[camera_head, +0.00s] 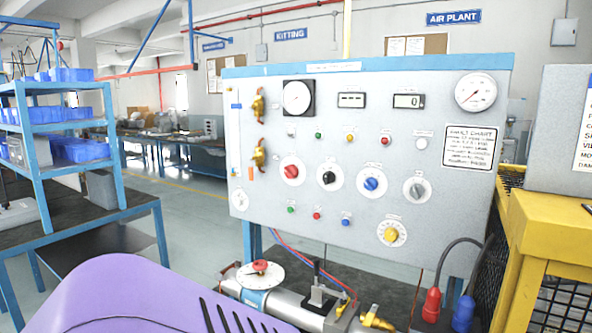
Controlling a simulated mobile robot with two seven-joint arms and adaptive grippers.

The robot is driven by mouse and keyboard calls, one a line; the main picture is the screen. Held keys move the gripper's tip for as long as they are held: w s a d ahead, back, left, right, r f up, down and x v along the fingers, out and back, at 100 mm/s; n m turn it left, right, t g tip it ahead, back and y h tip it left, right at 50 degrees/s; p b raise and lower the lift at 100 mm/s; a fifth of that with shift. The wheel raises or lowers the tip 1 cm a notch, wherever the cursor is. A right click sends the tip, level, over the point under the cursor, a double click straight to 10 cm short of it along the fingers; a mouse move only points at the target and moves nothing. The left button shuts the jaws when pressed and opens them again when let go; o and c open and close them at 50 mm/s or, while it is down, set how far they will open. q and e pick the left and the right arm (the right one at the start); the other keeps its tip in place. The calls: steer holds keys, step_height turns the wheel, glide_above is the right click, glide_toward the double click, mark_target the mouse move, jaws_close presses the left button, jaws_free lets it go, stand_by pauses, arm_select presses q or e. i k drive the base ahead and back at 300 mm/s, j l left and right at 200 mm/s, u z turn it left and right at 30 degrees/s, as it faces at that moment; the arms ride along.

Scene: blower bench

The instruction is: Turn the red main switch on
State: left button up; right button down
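A grey upright control panel (268,210) with a blue top edge faces me. The red rotary switch (291,171) sits on a white round dial plate at its left middle. To its right in the same row are a black knob (329,177), a blue knob (371,183) and a grey knob (417,190). The setting of the red switch is too small to read. Neither of my grippers shows in the head view, and nothing covers the red switch.
Brass valves (259,154) stick out at the panel's left edge. A yellow knob (390,234) sits low right. A metal cylinder assembly (285,299) with a red-knobbed dial lies below the panel. A yellow frame (545,220) stands right, and a blue shelf rack (35,160) left.

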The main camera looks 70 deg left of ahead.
mark_target(290, 171)
steer(key=u, duration=2)
